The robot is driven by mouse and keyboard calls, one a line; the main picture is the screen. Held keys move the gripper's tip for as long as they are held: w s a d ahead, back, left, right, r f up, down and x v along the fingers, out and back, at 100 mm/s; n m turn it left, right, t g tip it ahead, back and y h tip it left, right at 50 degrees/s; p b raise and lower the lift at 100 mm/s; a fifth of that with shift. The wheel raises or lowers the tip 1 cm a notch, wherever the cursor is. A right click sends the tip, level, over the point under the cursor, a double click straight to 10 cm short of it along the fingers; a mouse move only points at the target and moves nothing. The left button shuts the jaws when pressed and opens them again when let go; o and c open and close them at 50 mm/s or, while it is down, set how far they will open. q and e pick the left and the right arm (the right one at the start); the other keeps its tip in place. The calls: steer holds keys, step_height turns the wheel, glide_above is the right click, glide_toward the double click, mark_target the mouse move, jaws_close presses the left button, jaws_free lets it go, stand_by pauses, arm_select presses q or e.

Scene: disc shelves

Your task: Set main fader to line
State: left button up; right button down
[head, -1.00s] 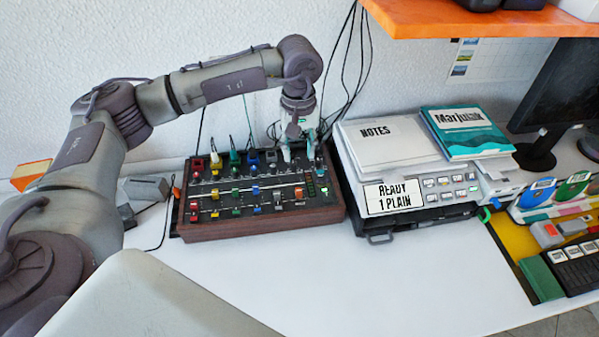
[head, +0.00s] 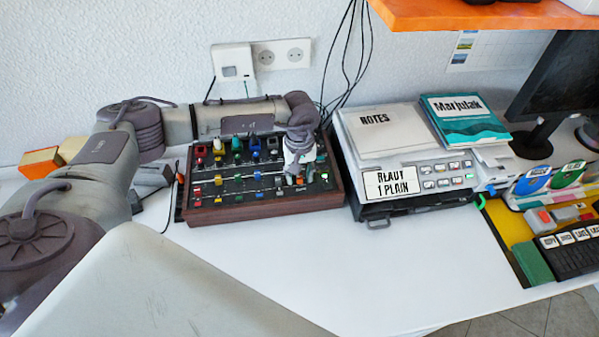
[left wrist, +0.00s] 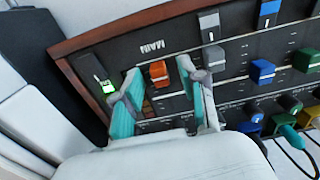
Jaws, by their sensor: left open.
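The mixer (head: 262,207) is a dark panel in a wooden case, with several coloured knobs and fader caps. Its main fader (left wrist: 158,74) has an orange-red cap beside the printed word MAIN in the left wrist view. The cap also shows as a small orange spot in the head view (head: 299,181). My left gripper (left wrist: 160,66) is open, with a teal fingertip on either side of this cap. I cannot tell whether either finger touches it. In the head view my left gripper (head: 291,172) points down over the mixer's right part. I cannot make out the target line.
Grey and blue fader caps (left wrist: 262,71) sit close to one finger. A printer-like machine (head: 400,205) with notes and a teal book (head: 463,122) stands right of the mixer. An orange shelf (head: 480,18) hangs above. The white table front (head: 370,270) is clear.

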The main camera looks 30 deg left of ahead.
arm_select(q)
steer(key=shift+c, duration=0.2)
jaws_close()
steer(key=w+a+b, duration=0.1)
steer(key=w+b, duration=0.1)
steer(key=b, duration=0.1)
steer(key=shift+w+a+f, duration=0.2)
steer(key=shift+w+a, duration=0.1)
steer(key=shift+a, duration=0.1)
steer(key=shift+w+a+r, duration=0.2)
steer(key=shift+w+a, duration=0.1)
steer(key=shift+o, duration=0.2)
jaws_free()
